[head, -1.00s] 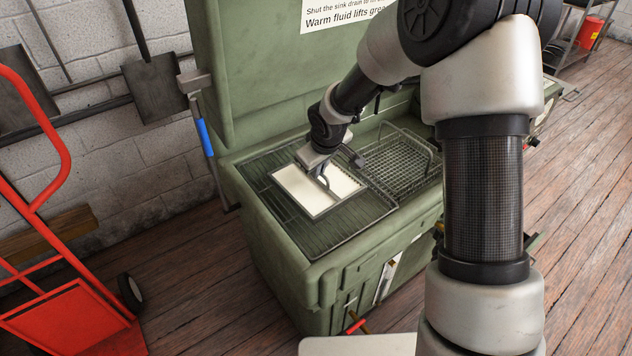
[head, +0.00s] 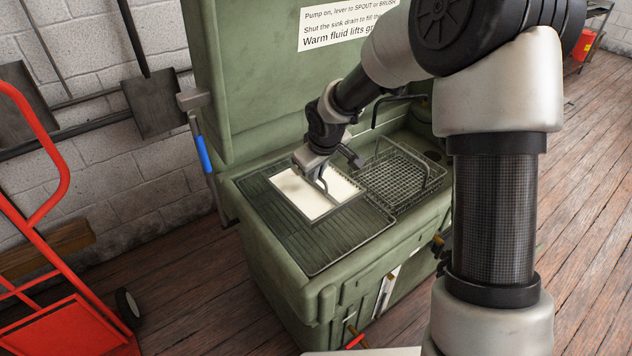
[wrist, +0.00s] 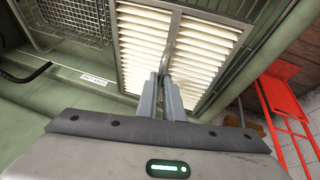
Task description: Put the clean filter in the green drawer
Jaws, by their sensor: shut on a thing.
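The filter (head: 298,193) is a pale cream rectangular panel at the green parts washer in the head view. In the wrist view the filter (wrist: 207,48) shows cream pleats in a thin frame, with a metal bar down its middle. My gripper (head: 322,184) is over the filter, and its fingers (wrist: 168,84) are shut on that bar. The filter is over the slatted drain rack (head: 345,237); whether it touches the rack is hard to tell. I cannot make out a green drawer in either view.
A wire basket (head: 405,178) stands right of the rack in the green washer (head: 275,270), whose raised lid (head: 240,85) stands behind. A red hand truck (head: 62,318) is at left by the wall. Wooden floor (head: 590,190) is open at right.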

